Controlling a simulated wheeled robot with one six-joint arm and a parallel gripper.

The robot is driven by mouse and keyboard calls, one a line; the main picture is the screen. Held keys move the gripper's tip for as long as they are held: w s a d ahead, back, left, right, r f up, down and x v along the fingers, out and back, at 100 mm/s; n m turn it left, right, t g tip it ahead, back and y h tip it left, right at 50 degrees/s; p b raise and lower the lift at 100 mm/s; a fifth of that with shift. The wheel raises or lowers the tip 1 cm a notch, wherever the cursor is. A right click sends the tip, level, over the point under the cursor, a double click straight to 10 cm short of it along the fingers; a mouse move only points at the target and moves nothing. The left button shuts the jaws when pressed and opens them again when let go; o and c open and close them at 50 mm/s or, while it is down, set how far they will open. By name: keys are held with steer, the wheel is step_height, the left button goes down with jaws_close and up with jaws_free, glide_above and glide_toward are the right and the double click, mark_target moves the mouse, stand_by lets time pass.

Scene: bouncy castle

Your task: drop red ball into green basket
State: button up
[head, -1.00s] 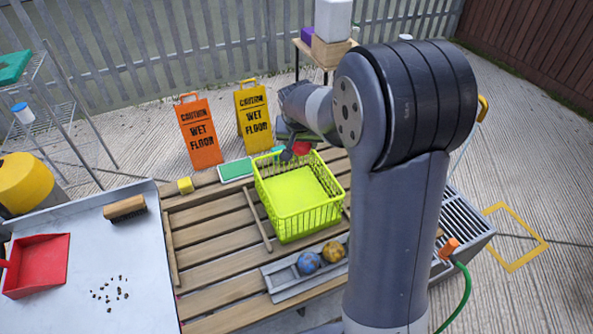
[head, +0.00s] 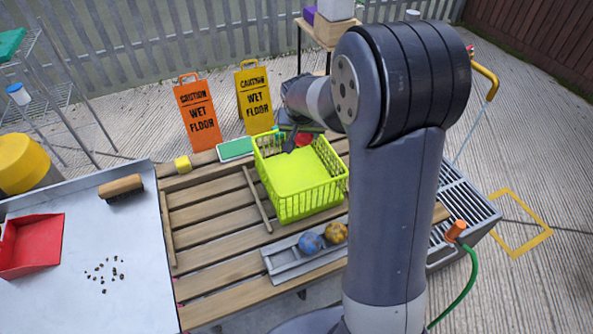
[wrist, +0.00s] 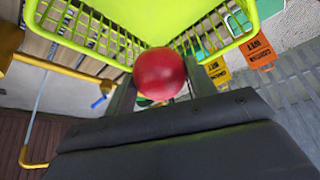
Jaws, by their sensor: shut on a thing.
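The red ball (wrist: 160,74) is held between the fingers of my gripper (wrist: 150,92) in the wrist view. In the head view the ball (head: 304,139) shows partly, behind my gripper (head: 290,142), at the far side of the green basket. The yellow-green basket (head: 300,208) stands upright on the slatted wooden table, and no ball shows on its floor. In the wrist view the basket (wrist: 150,18) fills the top, with its rim near the ball. My gripper is at the basket's far rim; its exact height over it is hard to tell.
A grey tray (head: 285,263) with a blue ball (head: 310,243) and an orange-yellow ball (head: 336,232) lies in front of the basket. Two wet floor signs (head: 197,112) stand behind the table.

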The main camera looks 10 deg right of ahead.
steer(key=o, duration=1)
steer(key=shift+o, duration=0.2)
steer(key=v, duration=1.1)
steer(key=shift+b, duration=0.4)
steer(key=shift+w+f, duration=0.1)
steer(key=shift+f, duration=0.05)
steer(key=p+x, duration=0.1)
steer(key=x, duration=0.9)
steer(key=shift+w+f, duration=0.1)
steer(key=shift+f, duration=0.2)
step_height(320, 180, up, 4)
steer(key=shift+p, duration=1.25)
steer(key=shift+r+p, duration=0.4)
steer(key=shift+r, duration=0.25)
